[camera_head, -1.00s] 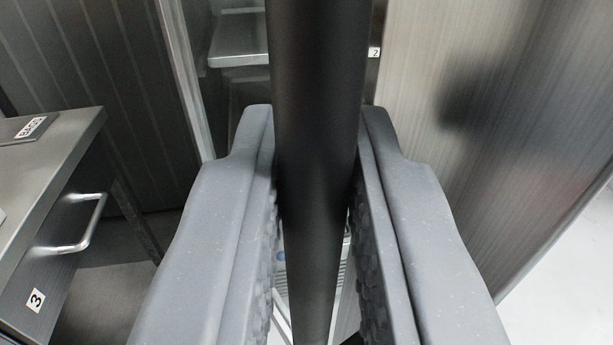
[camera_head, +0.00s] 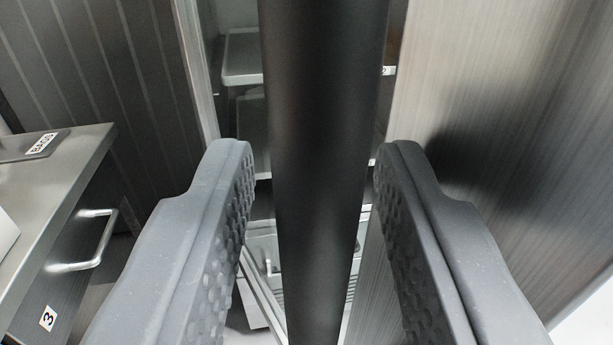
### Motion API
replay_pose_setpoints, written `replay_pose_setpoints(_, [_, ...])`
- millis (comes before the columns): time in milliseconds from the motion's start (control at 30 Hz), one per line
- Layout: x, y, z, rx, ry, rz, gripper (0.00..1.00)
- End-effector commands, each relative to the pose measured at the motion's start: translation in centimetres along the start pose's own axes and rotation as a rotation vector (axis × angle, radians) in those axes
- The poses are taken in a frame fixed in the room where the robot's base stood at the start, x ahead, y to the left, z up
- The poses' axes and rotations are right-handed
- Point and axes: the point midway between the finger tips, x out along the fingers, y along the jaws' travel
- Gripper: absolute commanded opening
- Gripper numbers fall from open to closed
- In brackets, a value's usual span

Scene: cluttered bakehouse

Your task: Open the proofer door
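A thick black upright bar, the door handle (camera_head: 325,80), runs down the middle of the view. My gripper (camera_head: 318,155) is open around it, one grey ridged finger on each side with a clear gap. The brushed steel panel (camera_head: 490,120) at right looks like the proofer door. It stands ajar: between it and the bright metal frame edge (camera_head: 196,60) at left I see inside shelves (camera_head: 241,60). The handle hides the middle of the opening, and the hinge is out of view.
Pale floor shows at bottom right.

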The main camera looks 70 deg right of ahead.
Motion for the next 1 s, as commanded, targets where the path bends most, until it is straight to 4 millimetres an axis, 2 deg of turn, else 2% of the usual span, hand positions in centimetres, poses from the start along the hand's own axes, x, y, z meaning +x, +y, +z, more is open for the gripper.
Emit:
replay_pose_setpoints(600, [-0.2, 0.0, -0.2, 0.000, 0.000, -0.002, 0.32])
replay_pose_setpoints(1000, [0.0, -0.2, -3.5, 0.000, -0.001, -0.001, 0.32])
